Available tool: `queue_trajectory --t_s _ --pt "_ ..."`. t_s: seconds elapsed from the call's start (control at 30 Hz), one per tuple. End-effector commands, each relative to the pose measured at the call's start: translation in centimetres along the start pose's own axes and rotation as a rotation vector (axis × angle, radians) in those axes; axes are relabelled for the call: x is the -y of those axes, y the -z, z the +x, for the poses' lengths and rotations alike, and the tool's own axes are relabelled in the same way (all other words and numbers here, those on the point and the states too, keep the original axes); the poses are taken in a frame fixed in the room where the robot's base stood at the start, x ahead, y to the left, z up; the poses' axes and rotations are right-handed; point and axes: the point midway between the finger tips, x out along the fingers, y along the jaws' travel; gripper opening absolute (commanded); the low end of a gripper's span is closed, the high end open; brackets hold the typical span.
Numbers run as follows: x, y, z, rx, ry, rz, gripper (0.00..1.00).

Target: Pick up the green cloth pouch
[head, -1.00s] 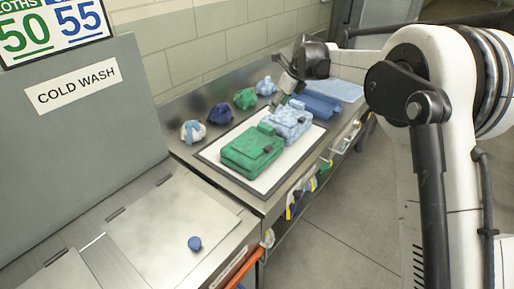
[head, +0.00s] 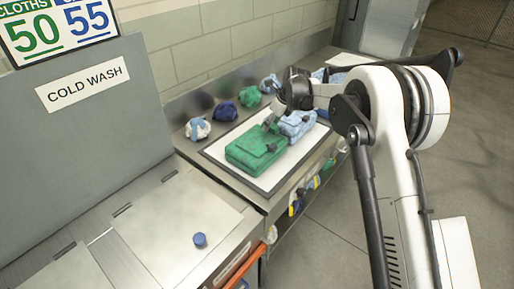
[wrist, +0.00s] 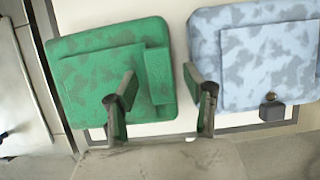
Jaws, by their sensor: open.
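The green cloth pouch (head: 254,151) lies flat on the white mat with a dark border (head: 287,168) on the steel counter. In the wrist view the green pouch (wrist: 105,70) fills the left half, its side strip to the right. My gripper (head: 270,122) is above the pouch's far end in the head view. In the wrist view my gripper (wrist: 160,98) is open and empty, its left finger over the pouch's right part and its right finger over the gap beside the blue pouch. Whether a finger touches the pouch cannot be told.
A light blue patterned pouch (head: 296,124) lies close beside the green one, a narrow gap between them. Several crumpled cloth bundles, including a dark blue one (head: 225,112), line the back of the counter. A grey COLD WASH panel (head: 75,120) stands at left.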

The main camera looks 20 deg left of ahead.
Motion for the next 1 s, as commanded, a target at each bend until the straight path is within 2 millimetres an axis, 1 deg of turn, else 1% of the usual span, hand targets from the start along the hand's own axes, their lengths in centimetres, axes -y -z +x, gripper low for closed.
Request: queue_trajectory --t_s 0.1,0.3,0.37,0.67,1.0 --pt "0.01 0.01 0.92 0.000 0.000 0.000 0.47" --pt "0.01 0.05 1.06 0.000 0.000 0.001 0.47" --pt "0.01 0.04 1.05 0.000 0.000 0.001 0.40" --pt "0.02 0.04 1.03 0.000 0.000 0.001 0.00" --pt "0.01 0.02 0.98 0.001 0.000 0.001 0.00"
